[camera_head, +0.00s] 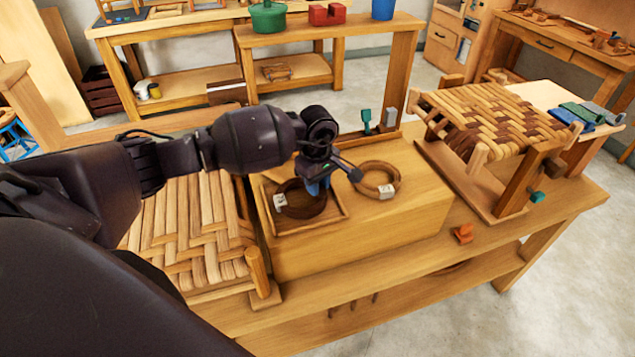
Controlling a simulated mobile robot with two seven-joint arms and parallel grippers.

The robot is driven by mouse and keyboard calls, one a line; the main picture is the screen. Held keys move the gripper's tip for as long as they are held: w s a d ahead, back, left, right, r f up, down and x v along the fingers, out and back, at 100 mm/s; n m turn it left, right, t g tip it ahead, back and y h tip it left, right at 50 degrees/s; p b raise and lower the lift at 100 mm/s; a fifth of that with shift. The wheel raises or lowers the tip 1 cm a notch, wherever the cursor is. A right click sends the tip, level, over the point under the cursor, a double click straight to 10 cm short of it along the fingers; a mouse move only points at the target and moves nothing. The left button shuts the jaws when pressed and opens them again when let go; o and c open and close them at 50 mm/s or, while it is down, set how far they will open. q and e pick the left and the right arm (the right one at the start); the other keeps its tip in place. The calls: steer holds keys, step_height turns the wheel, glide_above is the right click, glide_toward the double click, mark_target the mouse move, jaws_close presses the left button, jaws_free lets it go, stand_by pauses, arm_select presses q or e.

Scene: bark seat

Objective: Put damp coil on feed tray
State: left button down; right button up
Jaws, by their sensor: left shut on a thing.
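A dark brown coil (303,211) with a white tag sits within the outline of a shallow square wooden tray (340,219). It looks like the damp coil, and the tray looks like the feed tray. My left gripper (316,188) reaches in from the left and is shut on the far right part of the dark coil's ring. I cannot tell whether the coil rests on the tray floor or is just above it. A lighter tan coil (377,193) with a white tag lies on the wooden block, right of the tray. My right gripper is not in view.
A woven bark seat (490,115) stands on the bench at right, and another woven seat (190,225) lies left of the tray. Green and grey upright tools (367,117) stand behind the block. An orange piece (463,233) lies on the clear bench front.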

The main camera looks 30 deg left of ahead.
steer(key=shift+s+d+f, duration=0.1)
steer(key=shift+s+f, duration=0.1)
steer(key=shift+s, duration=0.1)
